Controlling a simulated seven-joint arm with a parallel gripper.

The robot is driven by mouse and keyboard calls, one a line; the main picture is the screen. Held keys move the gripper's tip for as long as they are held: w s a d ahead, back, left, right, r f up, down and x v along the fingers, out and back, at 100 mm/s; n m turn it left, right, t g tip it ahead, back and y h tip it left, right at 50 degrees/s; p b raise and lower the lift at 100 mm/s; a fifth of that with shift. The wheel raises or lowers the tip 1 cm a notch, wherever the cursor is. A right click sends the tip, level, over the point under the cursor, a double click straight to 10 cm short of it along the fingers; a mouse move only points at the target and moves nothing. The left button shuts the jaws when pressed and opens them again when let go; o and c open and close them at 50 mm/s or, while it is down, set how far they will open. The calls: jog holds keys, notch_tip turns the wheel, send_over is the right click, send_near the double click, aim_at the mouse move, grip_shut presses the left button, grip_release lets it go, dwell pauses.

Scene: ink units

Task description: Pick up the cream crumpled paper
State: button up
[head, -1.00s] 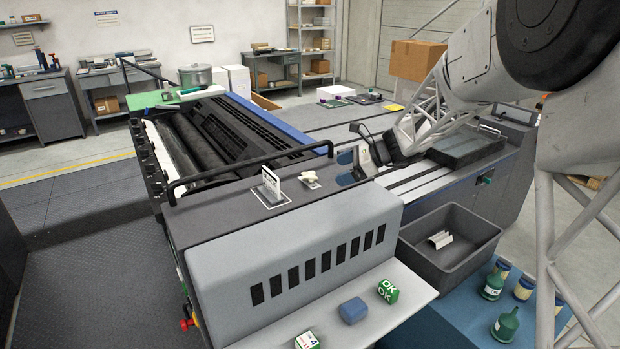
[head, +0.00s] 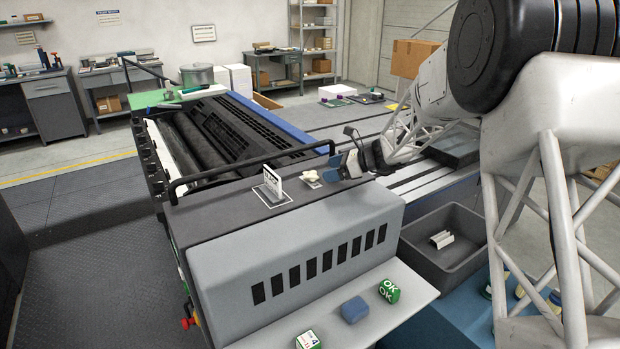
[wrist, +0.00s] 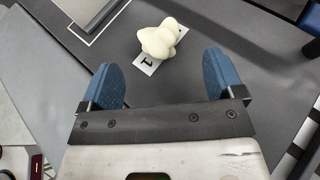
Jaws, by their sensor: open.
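The cream crumpled paper (head: 309,176) sits on top of the grey machine housing, on a small white label with dark marks. In the wrist view the paper (wrist: 160,40) lies ahead of my gripper (wrist: 160,72), roughly midway across the gap and just beyond the two blue fingertips. The label (wrist: 148,65) pokes out from under the paper. My gripper (head: 340,167) is open and empty, just right of the paper in the head view. Nothing is between the fingers except the grey surface and part of the label.
A white upright card (head: 275,184) stands left of the paper. A black rail (head: 250,161) runs behind it. A grey bin (head: 450,232) with a pale object inside is at the right. A blue block (head: 354,310) and green-white cubes (head: 389,291) lie on the front ledge.

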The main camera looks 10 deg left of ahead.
aim_at(314, 173)
jog(key=shift+x, duration=0.85)
jog(key=shift+x, duration=2.65)
jog(key=c, duration=1)
